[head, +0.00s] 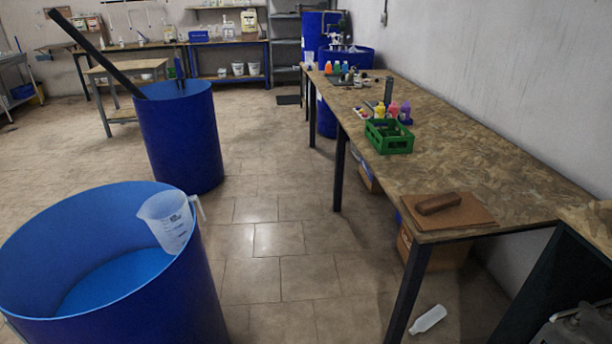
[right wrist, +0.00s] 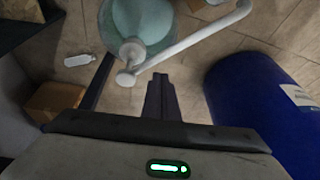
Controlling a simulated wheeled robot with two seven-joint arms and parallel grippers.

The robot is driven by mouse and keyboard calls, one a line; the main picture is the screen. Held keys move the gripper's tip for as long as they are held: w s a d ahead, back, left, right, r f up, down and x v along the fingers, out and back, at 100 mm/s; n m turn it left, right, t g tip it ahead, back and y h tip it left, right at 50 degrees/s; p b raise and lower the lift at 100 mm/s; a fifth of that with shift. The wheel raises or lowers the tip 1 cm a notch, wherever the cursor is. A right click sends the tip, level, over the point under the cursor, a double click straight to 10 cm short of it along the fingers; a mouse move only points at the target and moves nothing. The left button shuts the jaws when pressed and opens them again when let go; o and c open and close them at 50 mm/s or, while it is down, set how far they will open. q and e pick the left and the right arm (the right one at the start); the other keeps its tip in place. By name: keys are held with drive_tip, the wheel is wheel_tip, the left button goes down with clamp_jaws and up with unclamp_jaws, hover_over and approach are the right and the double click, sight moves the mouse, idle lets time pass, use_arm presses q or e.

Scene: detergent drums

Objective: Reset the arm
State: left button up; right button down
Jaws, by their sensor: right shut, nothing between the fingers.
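My right gripper (right wrist: 160,82) shows in the right wrist view, its dark fingers together with nothing between them, above the tiled floor. Just beyond the fingertips is a clear round vessel (right wrist: 108,22) with a long white handle-like bar (right wrist: 195,38); I cannot tell whether it touches the gripper. In the head view a translucent measuring jug (head: 172,228) leans at the rim of the near open blue drum (head: 135,310), its handle to the right. A blue drum with a white label (right wrist: 255,105) is right of my gripper in the wrist view. Neither gripper shows in the head view.
A second blue drum (head: 180,140) holds a dark bar. The long workbench (head: 480,160) on the right carries a green crate (head: 390,138), small bottles and a brown block (head: 438,203). A white bottle (head: 428,319) lies on the floor. The middle floor is clear.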

drive_tip(key=s+a+r+t, duration=0.2)
drive_tip(key=s, duration=0.6)
drive_tip(key=s+a+r+t+y, duration=0.1)
drive_tip(key=s+r+t, duration=0.1)
drive_tip(key=s, duration=0.7)
drive_tip(key=shift+a+t, duration=0.35)
drive_tip(key=shift+t, duration=0.05)
